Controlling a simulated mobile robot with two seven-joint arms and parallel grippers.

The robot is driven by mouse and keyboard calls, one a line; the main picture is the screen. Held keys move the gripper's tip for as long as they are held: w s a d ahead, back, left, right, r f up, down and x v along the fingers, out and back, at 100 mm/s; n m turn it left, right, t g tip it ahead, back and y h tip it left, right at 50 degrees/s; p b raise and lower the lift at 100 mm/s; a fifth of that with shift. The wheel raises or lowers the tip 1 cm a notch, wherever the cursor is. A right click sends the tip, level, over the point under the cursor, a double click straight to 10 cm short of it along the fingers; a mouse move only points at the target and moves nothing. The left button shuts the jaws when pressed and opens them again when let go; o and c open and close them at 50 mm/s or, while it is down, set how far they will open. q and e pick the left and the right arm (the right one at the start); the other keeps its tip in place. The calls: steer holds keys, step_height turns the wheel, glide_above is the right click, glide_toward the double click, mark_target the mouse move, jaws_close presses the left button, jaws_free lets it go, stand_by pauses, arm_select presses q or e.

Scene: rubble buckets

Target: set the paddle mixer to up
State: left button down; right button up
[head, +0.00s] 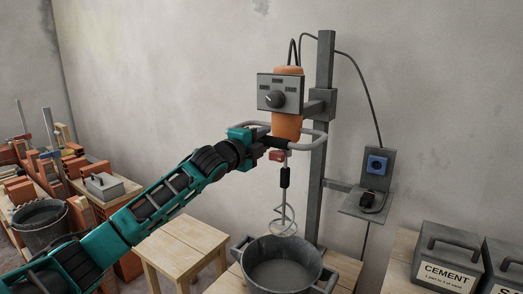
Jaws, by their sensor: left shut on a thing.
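The paddle mixer (287,126) hangs on a dark upright post (323,150) against the wall. It has an orange body, a grey box with a black knob (275,99) and a grey looped handle (312,139). Its spiral paddle (284,221) hangs down over a dark bucket (277,272); the paddle's lower end is at the bucket's far rim, and I cannot tell whether it is inside. My teal left gripper (275,142) is shut on the mixer's handle at its left side, below the knob box. The gripped part is partly hidden by the fingers. My right gripper is not in view.
A wooden stool (180,246) stands left of the bucket. A wall bracket with a blue socket (376,165) is right of the post. A cement box (446,262) stands at the right. Bricks and another bucket (40,222) are at the left.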

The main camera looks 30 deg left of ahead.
arm_select(q)
steer(key=shift+a+r, duration=0.1)
steer(key=shift+r, duration=3.05)
steer(key=c, duration=0.8)
jaws_free()
steer(key=shift+c, duration=0.2)
steer(key=shift+f, duration=0.2)
steer(key=shift+s, duration=0.1)
steer(key=shift+s+f, duration=0.1)
steer(key=shift+s, duration=0.1)
steer(key=s+b, duration=0.2)
steer(key=s, duration=1)
steer(key=shift+s+a+b, duration=0.15)
steer(key=shift+a+b, duration=0.25)
steer(key=shift+a, duration=0.05)
